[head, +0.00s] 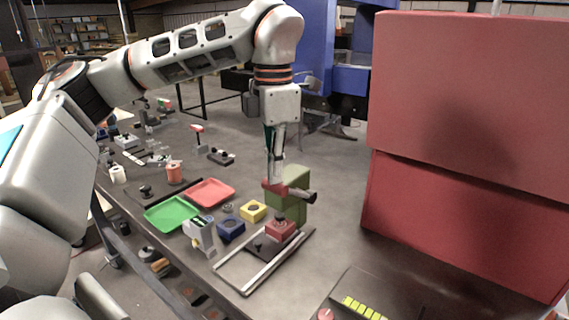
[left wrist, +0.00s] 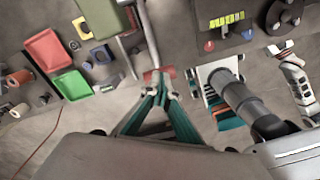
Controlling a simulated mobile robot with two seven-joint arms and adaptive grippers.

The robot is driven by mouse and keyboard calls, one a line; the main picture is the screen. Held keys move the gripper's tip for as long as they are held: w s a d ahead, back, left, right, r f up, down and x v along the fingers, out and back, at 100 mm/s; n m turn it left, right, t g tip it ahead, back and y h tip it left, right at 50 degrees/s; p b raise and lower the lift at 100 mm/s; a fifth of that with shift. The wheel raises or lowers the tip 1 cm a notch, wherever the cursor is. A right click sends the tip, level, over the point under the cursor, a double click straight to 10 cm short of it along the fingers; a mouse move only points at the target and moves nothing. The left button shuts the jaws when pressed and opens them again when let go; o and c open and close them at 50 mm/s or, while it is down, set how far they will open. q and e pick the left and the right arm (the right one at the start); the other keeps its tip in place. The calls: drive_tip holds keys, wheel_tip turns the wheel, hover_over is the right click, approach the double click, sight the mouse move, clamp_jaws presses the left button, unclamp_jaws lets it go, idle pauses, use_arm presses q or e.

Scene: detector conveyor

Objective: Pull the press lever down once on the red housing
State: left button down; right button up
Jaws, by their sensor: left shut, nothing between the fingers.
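The red housing (head: 281,231) sits on a dark base between pale rails, at the foot of the green press (head: 297,190). A dark round part shows on its top. My left gripper (head: 272,182) points down above and in front of the press, shut with nothing between the fingers. Its tips are at a red lever grip (head: 274,188); I cannot tell whether they touch. In the left wrist view the shut fingertips (left wrist: 160,87) lie just below the red grip (left wrist: 160,74). The green press top (left wrist: 103,18) shows at upper left.
A yellow block (head: 253,211), a blue block (head: 231,229), a green tray (head: 171,213) and a red tray (head: 209,193) lie left of the press. A large red cabinet (head: 465,110) stands at right. Bare table separates it from the press.

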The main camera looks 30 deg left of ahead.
use_arm(q)
drive_tip(key=shift+w+d+r, duration=0.15)
drive_tip(key=shift+w+r, duration=1.1)
drive_tip(key=shift+r, duration=2.65)
